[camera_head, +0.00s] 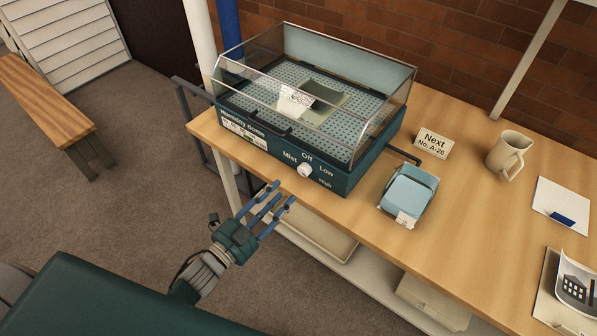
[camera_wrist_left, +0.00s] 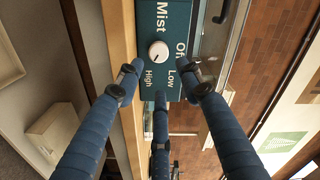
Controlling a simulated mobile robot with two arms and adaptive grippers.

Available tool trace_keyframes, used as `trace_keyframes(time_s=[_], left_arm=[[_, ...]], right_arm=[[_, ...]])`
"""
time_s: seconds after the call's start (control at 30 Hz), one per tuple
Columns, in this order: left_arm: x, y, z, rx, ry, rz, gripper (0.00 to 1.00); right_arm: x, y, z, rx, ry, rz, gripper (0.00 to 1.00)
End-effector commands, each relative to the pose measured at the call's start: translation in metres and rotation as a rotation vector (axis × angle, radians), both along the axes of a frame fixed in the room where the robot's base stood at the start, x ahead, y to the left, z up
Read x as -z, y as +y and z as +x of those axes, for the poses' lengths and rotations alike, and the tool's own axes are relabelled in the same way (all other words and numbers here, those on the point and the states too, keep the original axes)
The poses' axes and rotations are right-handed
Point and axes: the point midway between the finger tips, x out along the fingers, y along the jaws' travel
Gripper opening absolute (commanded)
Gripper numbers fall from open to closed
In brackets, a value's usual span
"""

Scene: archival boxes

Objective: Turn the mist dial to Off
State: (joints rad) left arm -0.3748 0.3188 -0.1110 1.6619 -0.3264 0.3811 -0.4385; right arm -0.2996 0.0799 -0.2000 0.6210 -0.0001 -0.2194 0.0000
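The mist dial (camera_head: 305,170) is a small white round knob on the dark teal front panel of the humidity dome (camera_head: 262,150). The words Mist, Off, Low and High are printed around it. In the left wrist view the dial (camera_wrist_left: 158,51) lies just ahead of my fingers; I cannot tell for certain which word its mark points to. My left gripper (camera_head: 274,196) has three blue fingers. They are spread open and empty, in front of the table edge, to the lower left of the dial and apart from it. My right gripper is in neither view.
The clear cover of the dome is down over a perforated tray. On the wooden table (camera_head: 480,240), to the right, are a blue box (camera_head: 409,190), a "Next" sign (camera_head: 433,143), a cream pitcher (camera_head: 508,155) and papers. Cream boxes (camera_head: 432,300) sit on a shelf below.

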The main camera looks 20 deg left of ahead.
Motion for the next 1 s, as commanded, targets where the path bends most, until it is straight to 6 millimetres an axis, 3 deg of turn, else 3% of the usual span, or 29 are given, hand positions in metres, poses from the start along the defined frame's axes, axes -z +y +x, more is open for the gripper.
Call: trace_keyframes(time_s=[0.17, 0.4, 0.6, 0.87, 1.0], left_arm=[[-0.004, -0.013, 0.035, 0.000, -0.003, -0.002, 0.37], [-0.001, -0.025, 0.071, -0.002, 0.001, -0.003, 0.37], [0.000, -0.030, 0.083, -0.002, 0.002, -0.002, 0.37], [0.000, -0.030, 0.084, -0.001, 0.003, -0.002, 0.37], [0.000, -0.030, 0.084, -0.002, 0.002, -0.002, 0.11]], right_arm=[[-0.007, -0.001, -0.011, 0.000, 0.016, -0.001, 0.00], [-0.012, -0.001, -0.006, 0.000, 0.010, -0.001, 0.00], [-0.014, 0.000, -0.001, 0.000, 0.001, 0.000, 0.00], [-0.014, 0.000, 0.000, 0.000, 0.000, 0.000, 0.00], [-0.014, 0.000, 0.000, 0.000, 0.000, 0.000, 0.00]])
